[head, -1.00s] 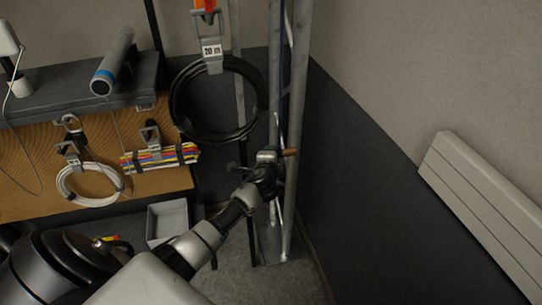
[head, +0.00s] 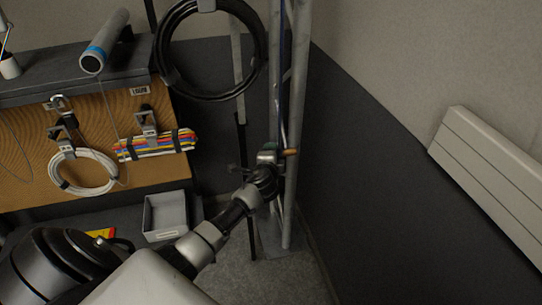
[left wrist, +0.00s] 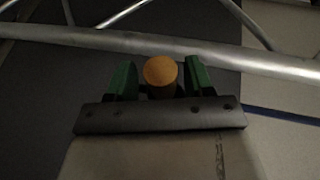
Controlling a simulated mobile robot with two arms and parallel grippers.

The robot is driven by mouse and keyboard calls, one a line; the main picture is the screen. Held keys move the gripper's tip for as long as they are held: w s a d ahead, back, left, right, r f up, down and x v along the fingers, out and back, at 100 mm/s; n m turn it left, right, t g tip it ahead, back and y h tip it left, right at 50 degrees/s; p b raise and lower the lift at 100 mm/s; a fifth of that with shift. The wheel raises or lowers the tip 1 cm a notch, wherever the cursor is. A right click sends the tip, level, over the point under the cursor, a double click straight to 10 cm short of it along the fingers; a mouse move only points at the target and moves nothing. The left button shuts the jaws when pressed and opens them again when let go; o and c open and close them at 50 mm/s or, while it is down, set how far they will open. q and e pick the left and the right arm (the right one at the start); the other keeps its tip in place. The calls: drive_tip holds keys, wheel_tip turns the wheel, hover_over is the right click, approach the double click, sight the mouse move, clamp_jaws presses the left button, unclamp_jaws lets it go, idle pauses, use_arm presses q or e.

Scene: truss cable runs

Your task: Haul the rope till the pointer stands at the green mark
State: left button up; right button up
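My left gripper (left wrist: 161,82) is at a short wooden peg or handle (left wrist: 160,70), whose round orange end shows between the two green fingers in the left wrist view. Narrow dark gaps show on both sides of it, so I cannot tell whether the fingers press on it. In the head view the left gripper (head: 270,156) is at the truss, and the wooden end (head: 291,152) sticks out to its right. A thin blue line, perhaps the rope, runs along the truss (head: 298,80). I see no pointer or green mark. My right gripper is out of view.
A black cable coil (head: 260,60) hangs left of the truss. A bench holds a grey roll (head: 104,42); a white coil (head: 85,190) and a bundle of coloured strips (head: 155,147) hang on its front. A grey bin (head: 165,213) sits below. A radiator (head: 490,170) is at the right.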

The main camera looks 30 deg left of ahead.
use_arm(q)
drive_tip(key=v, duration=1)
drive_tip(key=shift+s+d, duration=0.2)
drive_tip(key=shift+s, duration=0.15)
drive_tip(key=s+d+f+n+g+h, duration=0.15)
drive_tip(key=s+f, duration=0.35)
drive_tip(key=f, duration=0.5)
drive_tip(key=s+d+f+n+g+h, duration=0.1)
drive_tip(key=s+f+g, duration=0.25)
drive_tip(key=f, duration=0.65)
drive_tip(key=s+d+f+n+g+h, duration=0.1)
drive_tip(key=s+d+f+h, duration=0.1)
drive_tip(key=s+f, duration=0.5)
drive_tip(key=s+d+f+n+g, duration=0.2)
drive_tip(key=s+f, duration=0.4)
drive_tip(key=s, duration=0.4)
drive_tip(key=s+d+f+n+g+h, duration=0.1)
drive_tip(key=s+d+f+g, duration=0.1)
drive_tip(key=s+f, duration=0.4)
drive_tip(key=s+d+f+n+g+h, duration=0.1)
drive_tip(key=s+f, duration=0.5)
drive_tip(key=s, duration=0.7)
drive_tip(key=shift+s+d+f+n+g, duration=0.3)
drive_tip(key=shift+d+n+g, duration=0.3)
drive_tip(key=shift+n+g, duration=0.25)
